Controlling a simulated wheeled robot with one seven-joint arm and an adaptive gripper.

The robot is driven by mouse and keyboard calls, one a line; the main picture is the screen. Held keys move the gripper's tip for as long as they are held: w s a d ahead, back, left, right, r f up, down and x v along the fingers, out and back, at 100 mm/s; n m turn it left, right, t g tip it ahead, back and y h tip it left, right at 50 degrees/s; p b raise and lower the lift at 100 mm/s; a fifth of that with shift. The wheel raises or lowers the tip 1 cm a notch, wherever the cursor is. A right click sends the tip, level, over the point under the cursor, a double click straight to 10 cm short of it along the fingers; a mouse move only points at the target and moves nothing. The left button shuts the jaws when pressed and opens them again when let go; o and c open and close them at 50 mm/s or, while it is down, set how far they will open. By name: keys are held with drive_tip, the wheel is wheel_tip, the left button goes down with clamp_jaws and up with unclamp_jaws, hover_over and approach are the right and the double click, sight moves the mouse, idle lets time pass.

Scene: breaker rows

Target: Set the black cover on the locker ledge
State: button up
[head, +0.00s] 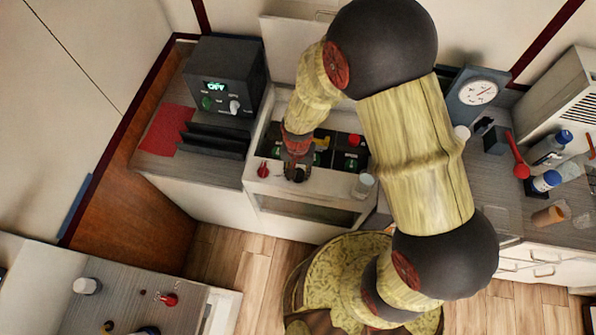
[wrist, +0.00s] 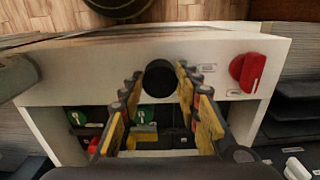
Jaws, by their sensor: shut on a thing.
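The black cover (wrist: 160,80) is a small round dark piece between my fingertips in the wrist view. My gripper (head: 297,160) is shut on it, with a yellow finger on each side. The locker ledge (wrist: 85,72) is the white strip along the front of the open locker; it also shows in the head view (head: 318,197). The cover appears over the ledge, left of the red knob (wrist: 250,72) in the wrist view. Whether it touches the ledge I cannot tell. Breakers with green labels (wrist: 145,114) lie in the locker, partly hidden by my fingers.
A clear glass (head: 363,186) stands at the ledge's right end in the head view. A dark box reading OFF (head: 225,85), black racks (head: 210,140) and a red mat (head: 165,130) are to the left. The ledge between cover and glass looks clear.

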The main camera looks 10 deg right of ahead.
drive_tip(key=shift+f, duration=0.15)
drive_tip(key=o, duration=1)
drive_tip(key=shift+o, duration=0.2)
